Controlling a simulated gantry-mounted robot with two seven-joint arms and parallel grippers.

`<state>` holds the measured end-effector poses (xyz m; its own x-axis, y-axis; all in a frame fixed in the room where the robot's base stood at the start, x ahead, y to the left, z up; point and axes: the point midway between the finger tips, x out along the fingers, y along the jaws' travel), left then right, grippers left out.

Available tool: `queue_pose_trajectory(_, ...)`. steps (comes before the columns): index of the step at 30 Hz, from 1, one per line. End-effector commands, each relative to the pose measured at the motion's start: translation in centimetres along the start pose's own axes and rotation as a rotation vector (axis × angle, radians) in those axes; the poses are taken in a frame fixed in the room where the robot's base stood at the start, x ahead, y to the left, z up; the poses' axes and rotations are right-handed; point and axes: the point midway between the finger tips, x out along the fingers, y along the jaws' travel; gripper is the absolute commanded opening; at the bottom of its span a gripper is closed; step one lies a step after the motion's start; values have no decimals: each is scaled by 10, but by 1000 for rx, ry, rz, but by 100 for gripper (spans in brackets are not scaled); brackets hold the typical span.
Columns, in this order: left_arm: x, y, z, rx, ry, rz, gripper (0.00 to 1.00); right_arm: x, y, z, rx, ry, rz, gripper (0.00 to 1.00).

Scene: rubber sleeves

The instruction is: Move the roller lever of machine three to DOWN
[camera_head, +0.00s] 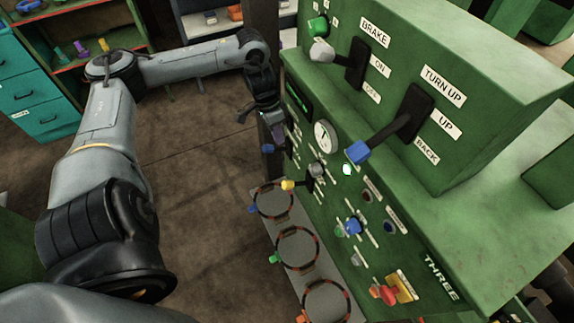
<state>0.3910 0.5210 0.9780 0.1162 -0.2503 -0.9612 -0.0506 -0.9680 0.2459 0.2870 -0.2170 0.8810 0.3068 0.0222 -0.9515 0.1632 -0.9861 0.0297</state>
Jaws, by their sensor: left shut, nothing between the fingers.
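Machine three is a green machine (480,230) on the right, marked THREE. Its front panel carries small levers: one with a blue handle (268,148), one with a yellow handle (289,185) and one with a pale grey knob (315,170). The labels beside them are too small to read, so I cannot tell which is the roller lever. My left gripper (274,128) is shut and empty at the panel's far left edge, just above the blue-handled lever. I cannot tell whether it touches it. My right gripper is not in view.
A white-knobbed BRAKE lever (330,53) and a blue-knobbed lever (375,143) labelled TURN UP, UP and BACK stick out above. Round ringed plates (297,250) line the front below. A red button (382,293) is low right. A teal drawer cabinet (35,95) stands far left.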

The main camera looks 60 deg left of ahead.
Motion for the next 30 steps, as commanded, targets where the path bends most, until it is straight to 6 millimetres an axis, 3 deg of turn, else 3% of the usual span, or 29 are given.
queue_pose_trajectory(17, 5, 2, -3, 3, 8, 4, 0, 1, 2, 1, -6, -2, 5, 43)
queue_pose_trajectory(23, 31, 2, -3, 3, 8, 7, 0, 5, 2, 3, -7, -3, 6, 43)
queue_pose_trajectory(30, 76, 3, -3, 2, 8, 7, 0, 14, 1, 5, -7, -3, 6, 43)
